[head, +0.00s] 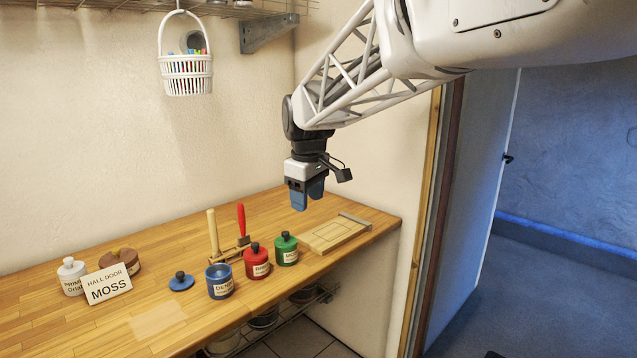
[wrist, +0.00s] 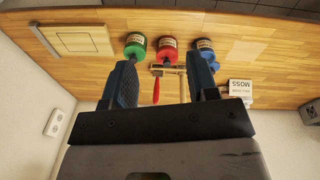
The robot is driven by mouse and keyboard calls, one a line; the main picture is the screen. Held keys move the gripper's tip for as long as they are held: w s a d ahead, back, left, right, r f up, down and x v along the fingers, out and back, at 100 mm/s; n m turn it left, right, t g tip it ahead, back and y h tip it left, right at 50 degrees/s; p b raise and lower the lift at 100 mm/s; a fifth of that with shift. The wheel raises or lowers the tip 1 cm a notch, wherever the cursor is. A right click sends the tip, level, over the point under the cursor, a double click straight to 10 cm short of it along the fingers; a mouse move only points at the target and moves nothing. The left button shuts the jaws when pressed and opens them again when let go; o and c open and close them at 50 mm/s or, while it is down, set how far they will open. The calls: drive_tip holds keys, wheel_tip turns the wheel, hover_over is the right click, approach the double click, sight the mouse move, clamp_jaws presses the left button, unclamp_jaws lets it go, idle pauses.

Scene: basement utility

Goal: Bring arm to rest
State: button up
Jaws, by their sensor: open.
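My gripper (head: 306,194) hangs at the end of my arm above the back right of the wooden workbench (head: 255,222). Its blue-padded fingers point down, open, with nothing between them. In the wrist view the gripper (wrist: 160,82) shows its two fingers spread wide apart. No object touches the fingers. The gripper is behind and above the green pot and the wooden board.
On the bench are a green pot (head: 286,249), a red pot (head: 257,261), an open blue pot (head: 220,281), its lid (head: 181,282), a tool rack (head: 232,250), a MOSS card (head: 107,285), a white pot (head: 71,277) and a board (head: 333,234). A white basket (head: 186,75) hangs above.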

drive_tip(key=s+d+f+m, duration=0.3)
drive_tip(key=s+d+m, duration=0.3)
drive_tip(key=s+d, duration=1)
drive_tip(key=s+d+f+m, duration=0.1)
drive_tip(key=s+f, duration=0.2)
drive_tip(key=s, duration=0.3)
drive_tip(key=s+d+f+m+t, duration=0.1)
drive_tip(key=s+d+f+m, duration=0.1)
drive_tip(key=s, duration=0.5)
drive_tip(key=s+d+f+m, duration=0.2)
drive_tip(key=s+f, duration=0.1)
drive_tip(key=s, duration=0.4)
drive_tip(key=shift+f, duration=0.35)
